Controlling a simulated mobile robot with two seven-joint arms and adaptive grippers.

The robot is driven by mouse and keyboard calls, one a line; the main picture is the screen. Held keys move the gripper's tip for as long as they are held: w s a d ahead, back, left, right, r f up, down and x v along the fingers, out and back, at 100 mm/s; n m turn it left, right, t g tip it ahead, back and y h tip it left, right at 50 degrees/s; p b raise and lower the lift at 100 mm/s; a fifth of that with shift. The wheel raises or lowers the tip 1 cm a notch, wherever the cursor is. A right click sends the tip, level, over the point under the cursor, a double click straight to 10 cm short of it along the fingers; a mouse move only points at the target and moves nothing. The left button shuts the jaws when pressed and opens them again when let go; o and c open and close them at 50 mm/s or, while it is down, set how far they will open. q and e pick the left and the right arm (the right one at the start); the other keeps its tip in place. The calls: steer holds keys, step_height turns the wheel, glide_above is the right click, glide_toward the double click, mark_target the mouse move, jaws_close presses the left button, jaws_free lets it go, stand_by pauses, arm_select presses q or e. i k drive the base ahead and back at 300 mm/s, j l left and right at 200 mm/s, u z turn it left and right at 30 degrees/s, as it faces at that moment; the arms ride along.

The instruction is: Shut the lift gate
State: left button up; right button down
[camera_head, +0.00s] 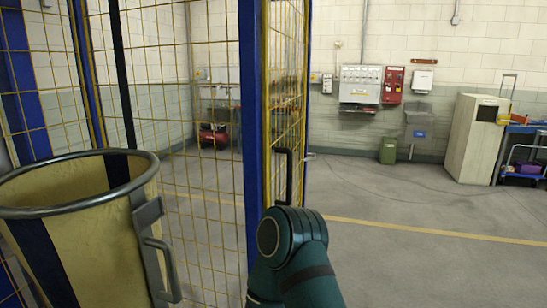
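The lift gate (293,90) is a yellow-framed wire mesh panel, seen at a steep angle just right of a blue post (250,120). It appears to stand ajar, angled away from me. A dark upright bar handle (288,175) is on its near side. A teal link of my arm rises from the bottom of the view, and its rounded end is just below the handle. This link covers the gate's lower part. I cannot tell whether it touches the gate. Neither gripper's fingers show.
A large beige round container (85,220) with a metal rim and side handle is close at left. Mesh fencing (185,130) stands behind it. A white cabinet (477,140) and a green bin (388,150) are along the far wall. The floor at right is clear.

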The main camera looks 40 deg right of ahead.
mark_target(265, 26)
steer(key=l+u, duration=0.4)
steer(key=l, duration=0.55)
steer(key=l+u, duration=0.1)
steer(key=l, duration=0.85)
steer(key=k, duration=0.05)
